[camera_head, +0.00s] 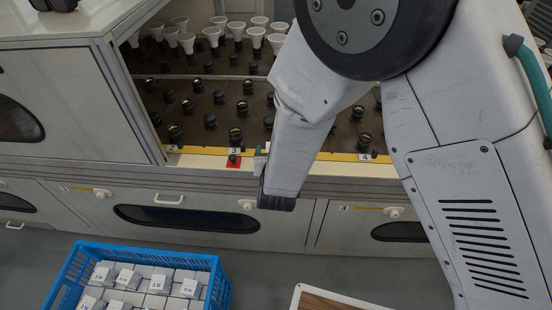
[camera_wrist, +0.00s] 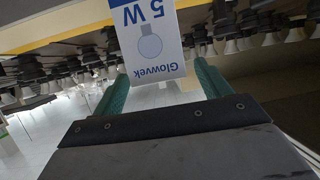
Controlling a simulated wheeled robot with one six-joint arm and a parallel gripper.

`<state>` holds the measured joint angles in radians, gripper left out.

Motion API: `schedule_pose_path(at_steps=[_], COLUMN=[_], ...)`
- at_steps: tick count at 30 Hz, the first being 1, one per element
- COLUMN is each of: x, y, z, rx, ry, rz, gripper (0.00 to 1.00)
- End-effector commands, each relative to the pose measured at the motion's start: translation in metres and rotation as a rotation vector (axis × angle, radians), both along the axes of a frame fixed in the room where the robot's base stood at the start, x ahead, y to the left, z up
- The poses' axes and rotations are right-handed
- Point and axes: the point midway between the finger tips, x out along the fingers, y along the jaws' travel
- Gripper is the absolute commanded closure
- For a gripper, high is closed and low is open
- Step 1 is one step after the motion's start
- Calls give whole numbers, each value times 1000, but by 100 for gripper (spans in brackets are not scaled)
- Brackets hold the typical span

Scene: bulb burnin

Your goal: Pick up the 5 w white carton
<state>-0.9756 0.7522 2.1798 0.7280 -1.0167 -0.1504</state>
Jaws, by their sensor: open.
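A white carton (camera_wrist: 150,45) with a blue end, marked "Glowvek" and "5 W", shows upside down in the wrist view. Its near end lies between the tips of my gripper's (camera_wrist: 161,74) two green fingers. The fingers are open, with a gap visible on each side of the carton. My own arm hides most of the fingers and the carton there.
A blue crate (camera_head: 222,284) holding several white cartons stands on the floor at lower left; many of their labels are too small to read. The rack (camera_head: 205,75) carries many dark sockets, with white bulbs at the back. A wooden-topped board (camera_head: 330,301) shows at the bottom edge.

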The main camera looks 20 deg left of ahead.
Motion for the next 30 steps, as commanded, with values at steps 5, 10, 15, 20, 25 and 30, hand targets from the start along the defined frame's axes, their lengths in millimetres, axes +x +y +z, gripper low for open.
schedule_pose_path(at_steps=[5,10,15,20,25,30], x=[2,2,2,2,2,2], y=[1,1,1,1,1,1], z=[-1,-1,0,0,5,19], rx=[0,0,0,0,2,2], ry=[0,0,0,0,-1,-1], rz=[1,0,0,0,1,1], gripper=[24,51,73,73,73,73])
